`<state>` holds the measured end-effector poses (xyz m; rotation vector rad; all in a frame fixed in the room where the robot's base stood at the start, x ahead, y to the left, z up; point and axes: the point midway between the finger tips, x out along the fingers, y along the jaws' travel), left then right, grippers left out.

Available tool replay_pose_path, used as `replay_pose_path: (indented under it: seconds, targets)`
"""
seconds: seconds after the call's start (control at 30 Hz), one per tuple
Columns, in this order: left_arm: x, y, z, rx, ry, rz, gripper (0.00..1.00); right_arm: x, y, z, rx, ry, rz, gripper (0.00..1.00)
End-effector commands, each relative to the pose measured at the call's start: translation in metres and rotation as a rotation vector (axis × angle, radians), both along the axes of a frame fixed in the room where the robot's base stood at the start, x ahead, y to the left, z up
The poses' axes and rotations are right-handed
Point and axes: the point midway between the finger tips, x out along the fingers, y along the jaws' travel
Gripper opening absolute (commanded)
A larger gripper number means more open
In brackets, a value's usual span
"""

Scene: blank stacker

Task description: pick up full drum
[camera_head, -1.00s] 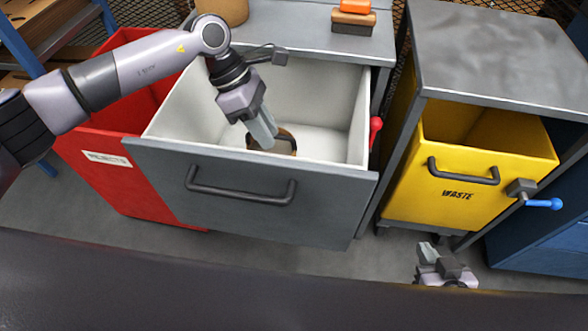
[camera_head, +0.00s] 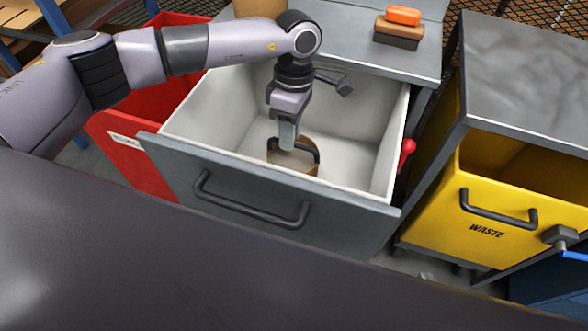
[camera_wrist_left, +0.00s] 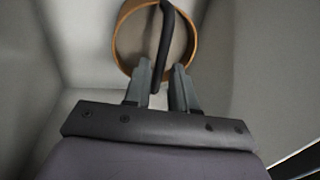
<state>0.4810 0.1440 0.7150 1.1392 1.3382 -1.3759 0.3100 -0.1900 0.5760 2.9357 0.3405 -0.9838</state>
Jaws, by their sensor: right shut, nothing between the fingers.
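The drum (camera_head: 294,163) is a brown round container with a dark arched handle. It stands inside the open pale-lined drawer (camera_head: 235,205). In the left wrist view the drum (camera_wrist_left: 123,40) shows its tan rim, and the handle (camera_wrist_left: 163,45) crosses over its top. My left gripper (camera_head: 287,146) reaches down into the drawer at the drum. Its fingers (camera_wrist_left: 162,85) are apart, with the handle between them and gaps showing at the sides.
The drawer walls stand close around my left gripper. A red bin (camera_head: 120,150) is at the left and a yellow waste bin (camera_head: 470,235) at the right. A tan cylinder (camera_head: 260,8) and an orange-topped block (camera_head: 400,28) are on the grey top behind. A red knob (camera_head: 407,147) sits beside the drawer.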

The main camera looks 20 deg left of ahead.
Motion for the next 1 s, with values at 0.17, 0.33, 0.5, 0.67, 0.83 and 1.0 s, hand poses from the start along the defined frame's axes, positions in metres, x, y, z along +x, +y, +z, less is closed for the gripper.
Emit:
replay_pose_path:
  seconds: [0.17, 0.33, 0.5, 0.67, 0.83, 1.0]
  targets:
    - [-0.005, -0.006, -0.025, 0.000, 0.004, 0.000, 0.25, 0.000, 0.000, -0.002, 0.000, 0.000, 0.000, 0.00]
    - [-0.009, -0.006, -0.045, -0.003, 0.002, 0.001, 0.25, 0.000, 0.000, -0.004, 0.000, 0.000, 0.000, 0.00]
    - [-0.009, -0.006, -0.046, -0.003, 0.001, 0.000, 0.25, 0.000, 0.000, -0.003, 0.000, 0.000, 0.000, 0.00]
    - [-0.009, -0.006, -0.046, -0.003, 0.000, 0.000, 0.00, 0.000, 0.000, -0.004, 0.000, 0.000, 0.000, 0.00]
    - [-0.009, -0.006, -0.046, -0.004, 0.000, 0.000, 0.00, 0.000, 0.000, -0.004, 0.000, 0.000, 0.000, 0.00]
    - [-0.009, -0.006, -0.045, -0.004, 0.000, 0.000, 0.00, 0.000, 0.000, -0.004, 0.000, 0.000, 0.000, 0.00]
